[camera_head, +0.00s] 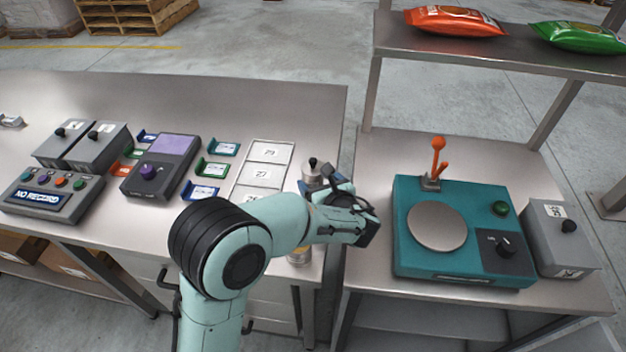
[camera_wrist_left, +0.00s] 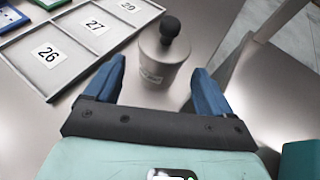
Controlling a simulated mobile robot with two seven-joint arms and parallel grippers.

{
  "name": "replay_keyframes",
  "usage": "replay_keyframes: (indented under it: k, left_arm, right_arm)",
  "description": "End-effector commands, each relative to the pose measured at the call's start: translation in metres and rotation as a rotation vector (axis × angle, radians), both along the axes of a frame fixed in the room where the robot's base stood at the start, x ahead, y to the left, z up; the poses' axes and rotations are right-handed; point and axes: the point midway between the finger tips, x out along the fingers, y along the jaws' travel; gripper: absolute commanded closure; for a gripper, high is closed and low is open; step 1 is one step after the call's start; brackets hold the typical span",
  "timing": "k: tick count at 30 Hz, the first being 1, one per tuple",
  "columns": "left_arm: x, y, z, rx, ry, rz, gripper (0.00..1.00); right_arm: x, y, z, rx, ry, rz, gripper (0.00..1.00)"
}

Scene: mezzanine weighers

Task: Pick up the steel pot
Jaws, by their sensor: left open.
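The steel pot (camera_head: 312,170), a grey cylinder with a black ball knob on its lid, stands upright near the right edge of the left bench. My arm partly hides it in the head view. In the left wrist view the steel pot (camera_wrist_left: 163,70) is just ahead of and between the fingers, with a label on its side. My left gripper (camera_head: 322,186) is open and empty, reaching over the bench edge. In the wrist view its blue fingers (camera_wrist_left: 158,85) spread to either side of the pot's lower part; I cannot tell whether they touch. My right gripper is not in view.
A tray with numbered slots (camera_head: 287,178) lies left of the pot. A gap separates the benches. A teal scale (camera_head: 465,270) with a red lever and a grey box (camera_head: 562,243) fill the right bench. Part of another cylinder (camera_head: 299,257) shows below my arm.

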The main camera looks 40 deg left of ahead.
Motion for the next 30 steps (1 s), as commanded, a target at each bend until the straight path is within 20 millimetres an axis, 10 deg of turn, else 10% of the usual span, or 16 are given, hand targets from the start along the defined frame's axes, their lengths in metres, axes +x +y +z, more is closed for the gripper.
replay_keyframes:
  k: [19, 26, 30]
  left_arm:
    - [0.025, 0.038, -0.023, 0.000, 0.000, 0.000, 0.17]
    - [0.025, 0.038, -0.023, 0.000, 0.000, 0.000, 0.88]
    - [0.025, 0.038, -0.022, 0.001, -0.002, 0.000, 0.87]
  right_arm:
    - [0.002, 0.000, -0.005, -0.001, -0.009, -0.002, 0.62]
    - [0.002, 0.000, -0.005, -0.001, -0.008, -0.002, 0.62]
    - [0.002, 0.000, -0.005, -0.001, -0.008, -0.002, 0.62]
